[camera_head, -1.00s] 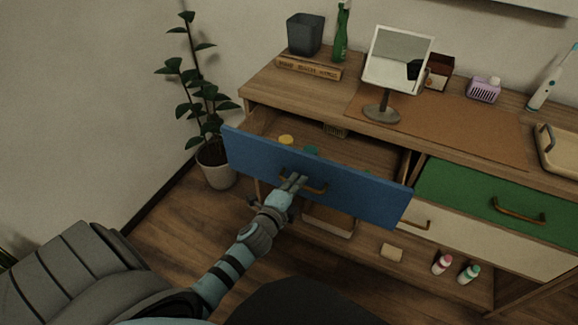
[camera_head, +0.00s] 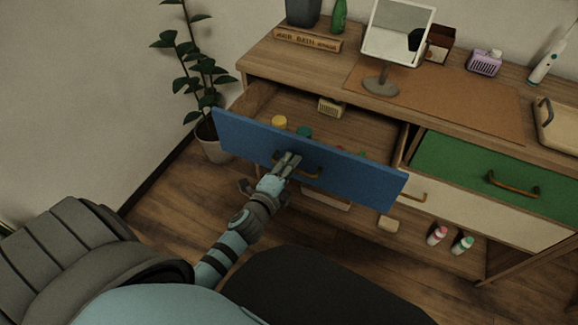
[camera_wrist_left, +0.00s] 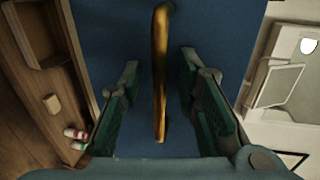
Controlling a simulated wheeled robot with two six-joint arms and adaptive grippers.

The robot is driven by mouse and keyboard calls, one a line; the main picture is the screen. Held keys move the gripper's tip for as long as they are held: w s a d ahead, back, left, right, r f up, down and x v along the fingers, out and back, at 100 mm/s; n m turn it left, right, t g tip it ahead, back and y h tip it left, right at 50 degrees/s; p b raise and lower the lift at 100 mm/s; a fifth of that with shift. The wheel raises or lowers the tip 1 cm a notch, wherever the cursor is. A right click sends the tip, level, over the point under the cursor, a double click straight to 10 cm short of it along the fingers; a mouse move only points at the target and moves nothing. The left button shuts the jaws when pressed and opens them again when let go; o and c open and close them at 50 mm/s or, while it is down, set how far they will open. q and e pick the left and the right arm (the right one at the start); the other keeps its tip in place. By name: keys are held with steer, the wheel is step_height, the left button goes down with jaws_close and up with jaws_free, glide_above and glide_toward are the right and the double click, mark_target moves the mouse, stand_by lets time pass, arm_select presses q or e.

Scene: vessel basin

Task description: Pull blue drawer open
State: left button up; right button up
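The blue drawer (camera_head: 345,172) at the left end of the wooden dresser is pulled well out, and its inside shows. Its brass handle (camera_head: 312,174) is on the front panel. In the left wrist view the handle (camera_wrist_left: 160,75) stands between the two fingers of my left gripper (camera_wrist_left: 158,85), with a visible gap on each side. My left gripper (camera_head: 288,163) is at the left part of the handle in the head view, and its fingers are open around the bar. My right gripper is not in view.
The drawer holds a yellow-topped jar (camera_head: 279,121), a green item (camera_head: 304,132) and a brush (camera_head: 331,107). A closed green drawer (camera_head: 500,172) is to the right. A mirror (camera_head: 397,35) stands on the dresser top. A potted plant (camera_head: 212,140) stands left of the dresser.

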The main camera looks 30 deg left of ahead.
arm_select(q)
steer(key=v, duration=1.2)
steer(key=s+a+f+n+g, duration=0.1)
steer(key=s+f+n+g, duration=0.4)
steer(key=f, duration=0.9)
steer(key=s+f+n+g+p, duration=0.3)
steer(key=s+f, duration=0.5)
steer(key=s, duration=0.4)
steer(key=s+f+n+g+p, duration=0.3)
steer(key=s+f+n+g, duration=0.3)
steer(key=s, duration=0.6)
step_height(320, 180, down, 3)
steer(key=n, duration=0.2)
steer(key=shift+s+n+h, duration=0.25)
steer(key=shift+n+h, duration=0.05)
steer(key=shift+h, duration=0.1)
